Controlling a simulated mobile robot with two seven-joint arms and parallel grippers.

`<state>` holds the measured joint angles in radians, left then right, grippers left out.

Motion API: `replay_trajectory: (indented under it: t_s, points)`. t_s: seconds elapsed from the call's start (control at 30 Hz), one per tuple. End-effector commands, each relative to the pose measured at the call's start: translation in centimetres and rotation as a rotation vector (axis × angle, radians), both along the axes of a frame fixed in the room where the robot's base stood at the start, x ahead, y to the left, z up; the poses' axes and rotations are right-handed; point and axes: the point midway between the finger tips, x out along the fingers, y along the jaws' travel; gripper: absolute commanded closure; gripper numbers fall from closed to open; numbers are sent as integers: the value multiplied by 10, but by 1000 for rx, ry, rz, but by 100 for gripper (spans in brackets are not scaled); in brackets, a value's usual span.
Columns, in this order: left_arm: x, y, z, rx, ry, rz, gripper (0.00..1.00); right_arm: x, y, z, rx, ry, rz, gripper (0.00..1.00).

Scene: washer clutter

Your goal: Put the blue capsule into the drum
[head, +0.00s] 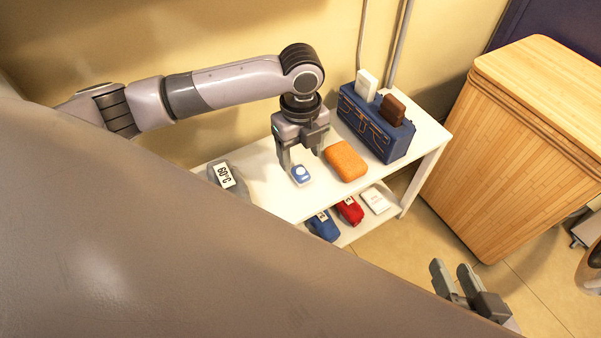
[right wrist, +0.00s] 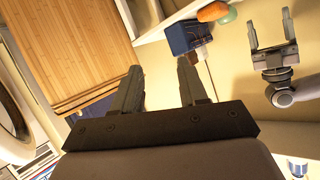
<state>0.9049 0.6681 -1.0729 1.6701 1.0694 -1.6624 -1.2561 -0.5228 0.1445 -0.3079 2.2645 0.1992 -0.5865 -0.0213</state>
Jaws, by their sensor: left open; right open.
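A small blue and white capsule (head: 301,175) lies on the white shelf top. My left gripper (head: 301,158) is open, pointing down just above and around the capsule; I cannot tell whether its fingers touch it. It also shows open in the right wrist view (right wrist: 271,38). My right gripper (head: 456,277) is open and empty, low at the right of the head view, and its fingers also show in the right wrist view (right wrist: 160,90). A round, pale machine opening (right wrist: 10,105) shows at the left edge of the right wrist view; the drum's inside is mostly cut off.
An orange sponge (head: 346,161) lies right of the capsule. A blue holder (head: 375,125) with white and brown items stands behind it. A grey 60°C bundle (head: 228,178) lies left. Blue, red and white packs (head: 349,210) lie on the lower shelf. A wooden hamper (head: 515,140) stands right.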

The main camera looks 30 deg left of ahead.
Motion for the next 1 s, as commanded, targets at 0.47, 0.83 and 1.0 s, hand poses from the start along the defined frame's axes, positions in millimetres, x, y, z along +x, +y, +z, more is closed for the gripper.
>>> replay_trajectory:
  t_s: [0.47,0.83,1.0]
  points:
    - [7,4,-57,-2,0,1,34,6,22,-7,132,-14,49,57]
    - [8,4,-64,-3,-3,0,50,5,20,-5,122,-28,46,57]
    - [8,4,-64,-3,-3,1,94,5,20,-5,122,-27,46,57]
